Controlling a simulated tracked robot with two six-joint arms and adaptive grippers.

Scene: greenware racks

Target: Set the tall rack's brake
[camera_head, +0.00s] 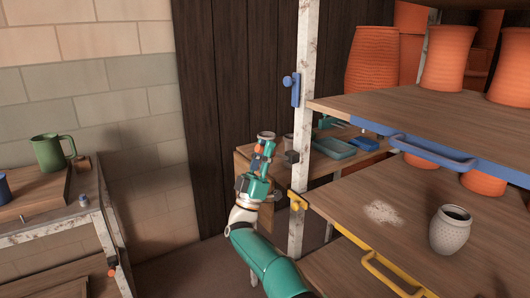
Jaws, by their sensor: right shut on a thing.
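The tall rack stands at the right, with a pale scuffed post (305,130) and wooden shelves. My left gripper is not in view.
Shelves with a blue handle (432,153) and a yellow handle (386,275) jut out at right. They bear orange pots (443,58) and a speckled cup (451,230). A low rack (60,222) with a green mug (53,152) stands left. A table with blue trays (333,148) is behind.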

